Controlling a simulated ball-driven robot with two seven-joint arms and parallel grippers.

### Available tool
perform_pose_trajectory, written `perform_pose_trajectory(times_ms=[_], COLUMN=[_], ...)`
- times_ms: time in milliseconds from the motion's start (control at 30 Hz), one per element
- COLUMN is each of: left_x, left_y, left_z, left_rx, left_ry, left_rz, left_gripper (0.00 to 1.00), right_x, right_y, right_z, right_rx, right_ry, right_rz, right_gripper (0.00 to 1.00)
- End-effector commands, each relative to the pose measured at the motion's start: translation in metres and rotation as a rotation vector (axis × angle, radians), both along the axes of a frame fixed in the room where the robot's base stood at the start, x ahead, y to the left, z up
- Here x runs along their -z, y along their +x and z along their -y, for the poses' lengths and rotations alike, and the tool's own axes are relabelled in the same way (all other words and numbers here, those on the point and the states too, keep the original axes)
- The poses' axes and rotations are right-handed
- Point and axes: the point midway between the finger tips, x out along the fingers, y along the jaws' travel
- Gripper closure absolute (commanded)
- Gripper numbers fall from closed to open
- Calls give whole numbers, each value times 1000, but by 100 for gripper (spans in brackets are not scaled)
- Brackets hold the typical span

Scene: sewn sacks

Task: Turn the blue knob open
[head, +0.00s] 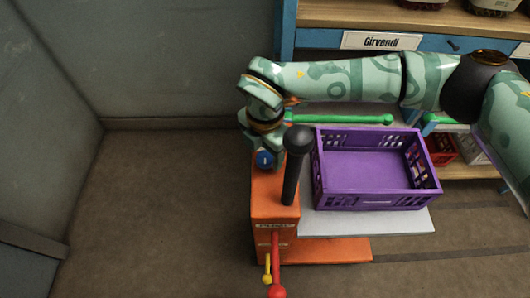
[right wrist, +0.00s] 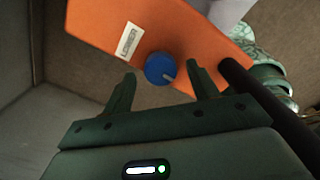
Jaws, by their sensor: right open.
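The blue knob (head: 264,159) sits on top of the orange housing (head: 268,201). It also shows in the right wrist view (right wrist: 160,68), with a pale pointer mark toward its lower right edge. My right gripper (head: 263,148) is at the knob, its arm coming in from the right. In the right wrist view the open fingers (right wrist: 161,70) lie on either side of the knob, with visible gaps. I cannot tell how far down over the knob the fingertips reach. My left gripper is not in view.
A black post (head: 293,170) stands right beside the knob. A purple crate (head: 376,199) rests on a grey platform (head: 400,222) to the right. Red (head: 276,265) and yellow (head: 267,268) levers stick out at the housing's front. Shelving is behind; the floor at left is clear.

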Motion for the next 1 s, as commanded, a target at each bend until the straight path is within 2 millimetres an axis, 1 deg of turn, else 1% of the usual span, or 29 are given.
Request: perform_pose_trajectory(times_ms=[33, 100, 400, 433, 467, 500, 567, 600, 867, 1000], left_x=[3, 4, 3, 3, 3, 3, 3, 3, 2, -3], left_y=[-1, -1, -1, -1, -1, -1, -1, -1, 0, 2], left_z=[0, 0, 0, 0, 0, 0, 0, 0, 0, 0], left_rx=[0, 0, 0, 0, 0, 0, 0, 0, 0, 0], left_ry=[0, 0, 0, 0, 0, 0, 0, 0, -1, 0], left_rz=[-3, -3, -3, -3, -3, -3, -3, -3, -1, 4], left_gripper=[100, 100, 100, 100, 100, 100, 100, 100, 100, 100], right_x=[7, 10, 11, 11, 11, 11, 11, 11, 10, 9], right_y=[0, 0, 0, 0, 0, 0, 0, 0, 0, 0], right_z=[0, 0, 0, 0, 0, 0, 0, 0, 0, 0], right_rx=[0, 0, 0, -1, 0, 0, -1, 0, -16, -63], right_ry=[0, -1, -1, -1, 0, 0, 0, 0, 0, 1], right_rz=[-3, -2, 1, 1, 0, 0, 0, 0, 1, 2], right_gripper=[41, 41, 41, 46, 55, 66, 83, 86, 86, 86])
